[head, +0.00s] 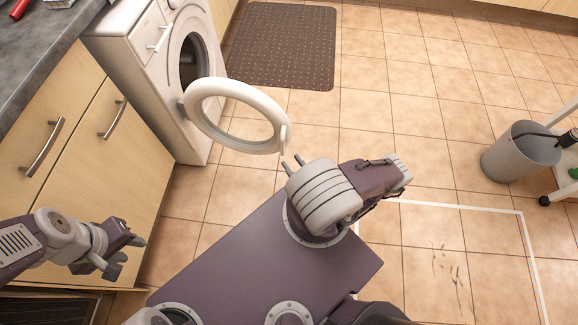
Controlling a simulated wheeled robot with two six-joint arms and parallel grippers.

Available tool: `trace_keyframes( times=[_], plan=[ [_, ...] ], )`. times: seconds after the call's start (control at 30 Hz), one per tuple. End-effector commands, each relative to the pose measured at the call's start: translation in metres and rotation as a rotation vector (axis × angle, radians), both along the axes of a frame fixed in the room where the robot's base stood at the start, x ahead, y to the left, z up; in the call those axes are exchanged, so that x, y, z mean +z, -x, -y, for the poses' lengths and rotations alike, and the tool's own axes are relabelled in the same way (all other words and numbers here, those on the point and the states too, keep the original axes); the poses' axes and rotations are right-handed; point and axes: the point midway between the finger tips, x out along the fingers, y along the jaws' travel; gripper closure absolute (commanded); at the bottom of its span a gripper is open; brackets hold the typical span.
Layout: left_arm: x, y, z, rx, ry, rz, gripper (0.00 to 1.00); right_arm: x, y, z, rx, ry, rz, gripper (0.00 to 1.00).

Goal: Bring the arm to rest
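My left gripper (128,256) is at the lower left, in front of the wooden cabinet doors. Its two fingers are apart with nothing between them. My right arm is folded above my own base near the middle. Two short finger tips of my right gripper (292,161) show past the arm link, apart and with nothing between them. The rest of that gripper is hidden behind the link.
A white washing machine (125,60) stands at the upper left, its round door (262,101) swung open towards my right arm. Cabinets (75,180) and a dark counter (40,50) line the left. A grey bin (520,155) stands right. Tiled floor between is mostly clear.

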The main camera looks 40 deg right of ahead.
Motion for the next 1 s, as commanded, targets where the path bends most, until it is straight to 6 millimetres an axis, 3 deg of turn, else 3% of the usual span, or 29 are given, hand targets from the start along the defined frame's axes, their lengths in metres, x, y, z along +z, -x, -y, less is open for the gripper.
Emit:
trace_keyframes(
  times=[0.67,0.77,0.9,1.0],
  plan=[
    [0.000,0.000,0.000,0.000,0.000,0.000,0.64,0.002,0.000,0.001,0.026,0.005,-0.001,0.61],
    [0.000,0.000,0.000,0.000,0.000,0.000,0.64,0.018,-0.009,-0.010,0.199,0.043,-0.009,0.61],
    [0.000,0.000,0.000,0.000,0.000,0.000,0.64,0.062,-0.019,-0.058,0.724,0.170,-0.064,0.61],
    [0.000,0.000,0.000,0.000,0.000,0.000,0.64,0.090,-0.009,-0.096,1.127,0.309,-0.137,0.61]
  ],
)
